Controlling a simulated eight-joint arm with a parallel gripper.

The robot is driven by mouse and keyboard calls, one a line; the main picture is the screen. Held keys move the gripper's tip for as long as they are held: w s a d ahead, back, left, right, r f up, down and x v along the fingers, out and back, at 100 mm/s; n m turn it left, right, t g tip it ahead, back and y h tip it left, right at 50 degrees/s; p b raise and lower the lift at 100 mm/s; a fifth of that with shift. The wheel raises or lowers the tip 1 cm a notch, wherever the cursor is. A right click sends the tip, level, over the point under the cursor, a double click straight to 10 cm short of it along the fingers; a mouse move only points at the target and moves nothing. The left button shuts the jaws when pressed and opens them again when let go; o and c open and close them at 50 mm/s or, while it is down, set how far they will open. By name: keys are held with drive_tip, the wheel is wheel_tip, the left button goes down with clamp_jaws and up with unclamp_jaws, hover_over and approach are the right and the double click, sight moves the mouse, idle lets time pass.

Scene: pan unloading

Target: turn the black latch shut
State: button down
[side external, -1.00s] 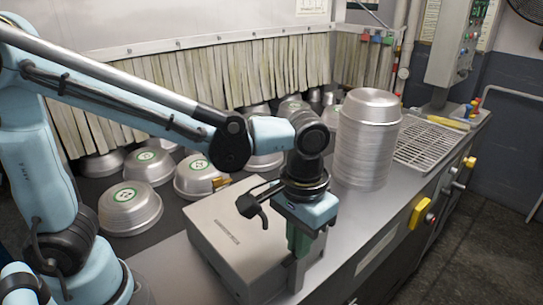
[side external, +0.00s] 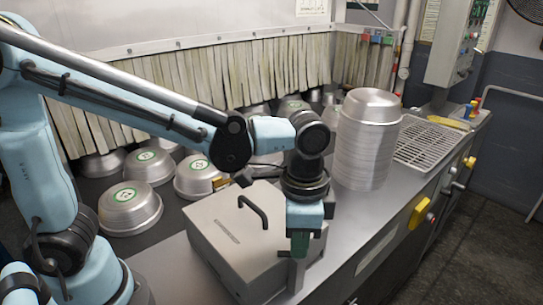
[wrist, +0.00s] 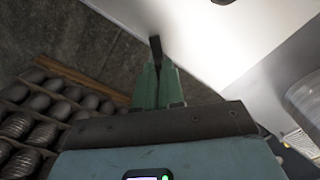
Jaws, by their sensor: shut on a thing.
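The black latch (wrist: 155,46) shows in the wrist view as a narrow dark bar between the green fingertips. My gripper (wrist: 158,72) is shut on it. In the side view my gripper (side external: 299,246) points down at the right front side of a grey metal box (side external: 225,240). How far the latch is turned cannot be told.
A black handle (side external: 253,211) arches over the box lid close to my wrist. A tall stack of metal pans (side external: 366,140) stands just behind my gripper. More pans (side external: 130,208) lie at the left. A wire rack (side external: 430,145) is at the far right.

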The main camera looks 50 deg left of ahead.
drive_tip(key=m, duration=0.4)
drive_tip(key=shift+m, duration=2.6)
drive_tip(key=c, duration=1.2)
unclamp_jaws()
drive_tip(key=shift+c, duration=0.2)
drive_tip(key=shift+r, duration=0.1)
wheel_tip(320, 180, up, 12)
drive_tip(key=shift+f, duration=6.1)
